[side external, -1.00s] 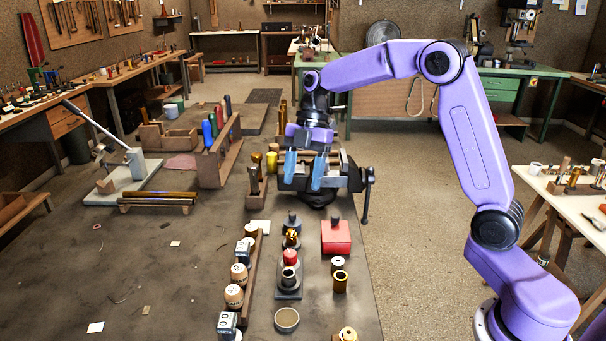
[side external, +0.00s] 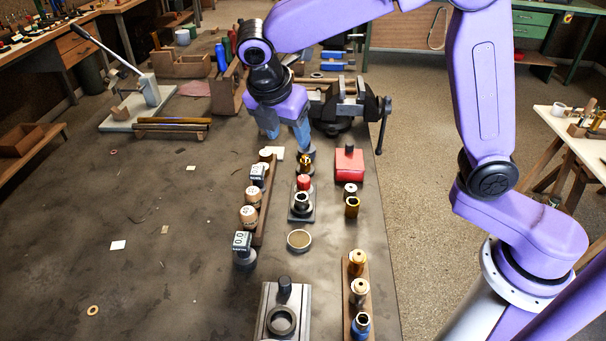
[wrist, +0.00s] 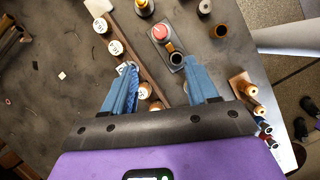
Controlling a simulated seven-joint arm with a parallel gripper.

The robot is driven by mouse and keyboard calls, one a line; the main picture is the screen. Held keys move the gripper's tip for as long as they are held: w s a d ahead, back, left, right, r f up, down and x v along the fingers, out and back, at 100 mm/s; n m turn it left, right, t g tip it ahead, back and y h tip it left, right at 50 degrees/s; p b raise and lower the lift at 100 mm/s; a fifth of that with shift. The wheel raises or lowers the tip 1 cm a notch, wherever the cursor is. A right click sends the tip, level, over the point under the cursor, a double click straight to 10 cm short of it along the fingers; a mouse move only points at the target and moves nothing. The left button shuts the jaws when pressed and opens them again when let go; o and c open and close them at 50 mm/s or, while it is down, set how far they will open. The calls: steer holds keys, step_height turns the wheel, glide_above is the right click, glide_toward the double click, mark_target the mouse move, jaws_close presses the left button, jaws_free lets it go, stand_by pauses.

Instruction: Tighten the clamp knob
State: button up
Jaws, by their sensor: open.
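A dark upright knob (side external: 285,286) stands on a grey metal block (side external: 268,300) that also carries a round ring (side external: 282,320), at the front of the bench. I take this for the clamp knob, but cannot be sure; I do not make it out in the wrist view. My gripper (side external: 289,143) is open, fingers pointing down, above the parts in front of the vise and well behind that block. In the wrist view my gripper (wrist: 160,64) has its blue fingers wide apart with nothing held between them.
A black vise (side external: 350,108) stands behind my gripper. A red box (side external: 350,166) with a dark knob, a grey plate (side external: 302,216) with a red-topped part, labelled wooden cylinders (side external: 249,217) and a brass-part rack (side external: 348,292) crowd the bench. Its left half is mostly clear.

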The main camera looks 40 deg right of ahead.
mark_target(304, 178)
steer(key=x, duration=1.7)
steer(key=shift+d+f, duration=0.1)
steer(key=shift+d, duration=0.05)
steer(key=c, duration=1.1)
